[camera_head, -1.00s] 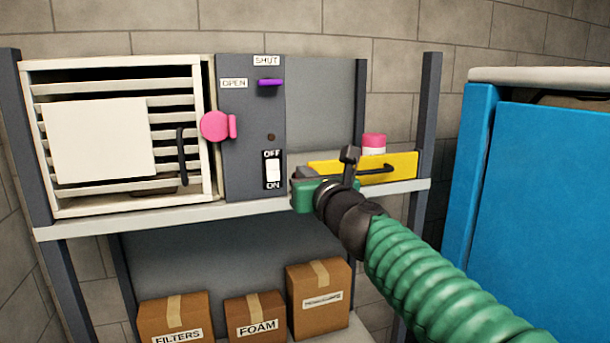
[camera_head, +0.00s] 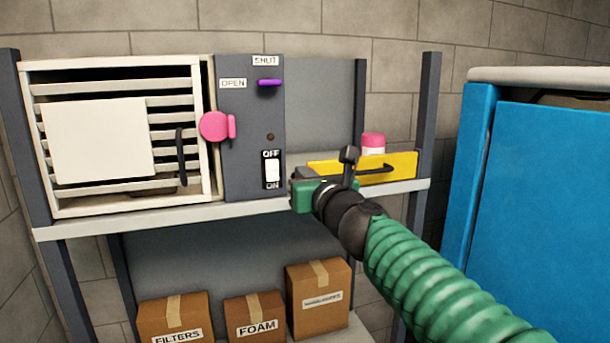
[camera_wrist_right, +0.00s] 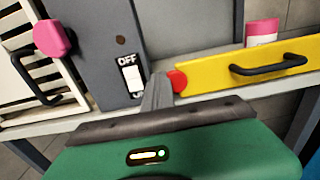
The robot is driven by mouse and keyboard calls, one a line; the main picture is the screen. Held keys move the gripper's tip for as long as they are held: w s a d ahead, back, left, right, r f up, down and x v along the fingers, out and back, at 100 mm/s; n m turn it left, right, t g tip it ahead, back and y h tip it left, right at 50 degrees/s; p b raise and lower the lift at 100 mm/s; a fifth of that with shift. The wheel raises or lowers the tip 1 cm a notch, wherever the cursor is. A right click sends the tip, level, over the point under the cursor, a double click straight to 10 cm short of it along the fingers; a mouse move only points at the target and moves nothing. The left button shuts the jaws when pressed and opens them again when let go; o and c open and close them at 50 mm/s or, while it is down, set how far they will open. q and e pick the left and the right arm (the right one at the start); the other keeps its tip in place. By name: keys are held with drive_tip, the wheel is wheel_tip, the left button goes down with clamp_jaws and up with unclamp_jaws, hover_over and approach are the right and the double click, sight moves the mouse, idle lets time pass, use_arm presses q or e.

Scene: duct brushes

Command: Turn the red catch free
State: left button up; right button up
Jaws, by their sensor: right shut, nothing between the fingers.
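The red catch (camera_wrist_right: 177,80) is a small round red knob at the left end of the yellow drawer front (camera_wrist_right: 275,68) in the right wrist view. In the head view it is hidden behind my right gripper (camera_head: 301,173). In the wrist view my right gripper (camera_wrist_right: 157,92) is shut and empty, its grey fingertips just left of the red catch; I cannot tell whether they touch it. The yellow drawer front (camera_head: 400,163), with a black handle, also shows in the head view. My left gripper is not in view.
A grey panel (camera_head: 238,150) left of the drawer has a purple lever (camera_head: 270,82) and an OFF/ON switch (camera_head: 272,173). A pink round catch (camera_head: 214,126) sits by the white louvred door (camera_head: 180,90). A pink-topped jar (camera_head: 373,143) stands behind the drawer. A blue cabinet (camera_head: 545,200) is at right.

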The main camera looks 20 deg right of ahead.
drive_tip(key=o, duration=0.5)
drive_tip(key=shift+f, duration=0.3)
drive_tip(key=shift+o, duration=0.2)
drive_tip(key=shift+a+r, duration=0.2)
drive_tip(key=shift+a, duration=0.05)
drive_tip(key=shift+d+r, duration=0.15)
drive_tip(key=shift+d, duration=0.05)
